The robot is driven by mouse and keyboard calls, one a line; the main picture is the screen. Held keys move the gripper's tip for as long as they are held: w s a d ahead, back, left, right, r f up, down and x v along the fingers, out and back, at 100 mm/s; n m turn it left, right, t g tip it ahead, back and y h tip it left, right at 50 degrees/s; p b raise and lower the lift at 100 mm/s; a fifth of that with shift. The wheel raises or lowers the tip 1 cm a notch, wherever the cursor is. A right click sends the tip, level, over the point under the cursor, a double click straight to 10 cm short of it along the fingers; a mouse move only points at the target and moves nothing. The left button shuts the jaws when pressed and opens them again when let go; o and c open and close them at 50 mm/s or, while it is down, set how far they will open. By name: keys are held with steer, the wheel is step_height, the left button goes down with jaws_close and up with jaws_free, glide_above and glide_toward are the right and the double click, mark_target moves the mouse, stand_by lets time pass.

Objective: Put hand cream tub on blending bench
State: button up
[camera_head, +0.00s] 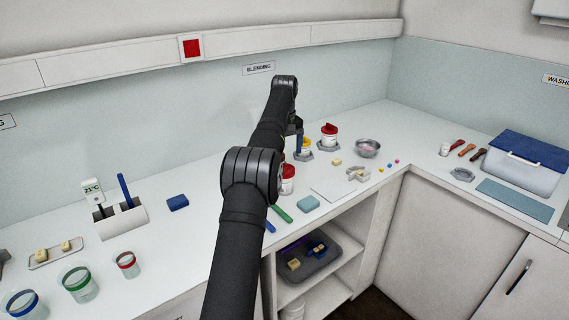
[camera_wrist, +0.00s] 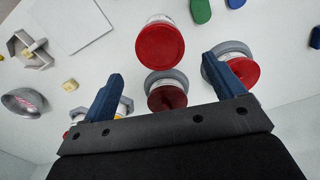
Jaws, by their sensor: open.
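Several tubs stand on the white counter (camera_head: 225,190) under the BLENDING sign (camera_head: 258,68); I cannot read which is hand cream. One red-lidded tub (camera_head: 288,180) stands at the front; a large red lid (camera_wrist: 160,45) shows ahead of my gripper in the wrist view. A darker red-lidded tub (camera_wrist: 167,96) sits in a grey holder between the fingers in that picture. Another red-lidded tub (camera_wrist: 242,72) is partly behind the right finger. A yellow-lidded tub (camera_head: 305,145) and a red-lidded tub (camera_head: 329,134) stand in holders further back. My gripper (camera_wrist: 163,68) is open and empty above them.
A blue-lidded box (camera_head: 525,160) stands at the right. My arm hides part of the counter.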

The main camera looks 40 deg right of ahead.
mark_target(285, 177)
steer(key=shift+r, duration=0.85)
steer(key=shift+f, duration=0.2)
step_height(285, 177, down, 12)
steer(key=shift+f, duration=0.2)
step_height(285, 177, up, 3)
steer(key=shift+f, duration=0.15)
steer(key=shift+r, duration=0.4)
